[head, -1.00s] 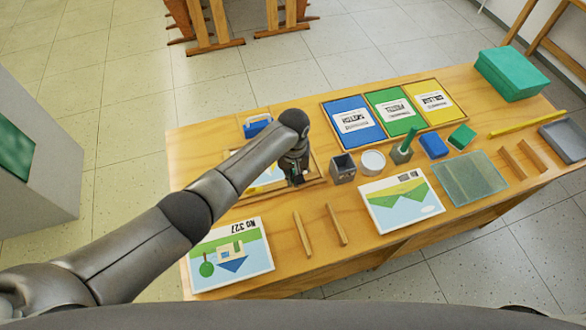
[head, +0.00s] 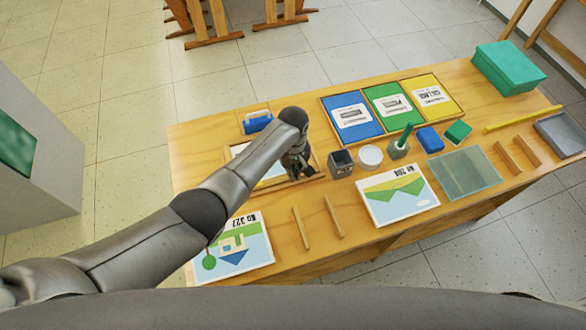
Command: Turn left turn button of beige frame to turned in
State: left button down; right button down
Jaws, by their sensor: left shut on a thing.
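The beige frame (head: 317,162) lies flat on the wooden table, left of the middle, with a light picture (head: 274,172) inside it. My left arm crosses over it and hides much of it. My left gripper (head: 301,173) is down at the frame's right-hand side, its fingers pointing at the rim. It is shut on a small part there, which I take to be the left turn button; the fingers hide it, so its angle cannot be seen. My right gripper is not in view.
Right of the frame stand a dark square pot (head: 341,164) and a round white tin (head: 370,157), close to my gripper. A blue object (head: 257,122) lies behind the frame. Wooden strips (head: 334,217) and picture cards (head: 397,195) lie in front and to the right.

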pick_arm(q)
jog(key=c, duration=1.6)
grip_release()
jog(key=shift+c, duration=0.2)
jog(key=shift+r, duration=0.1)
notch_tip(320, 180, up, 12)
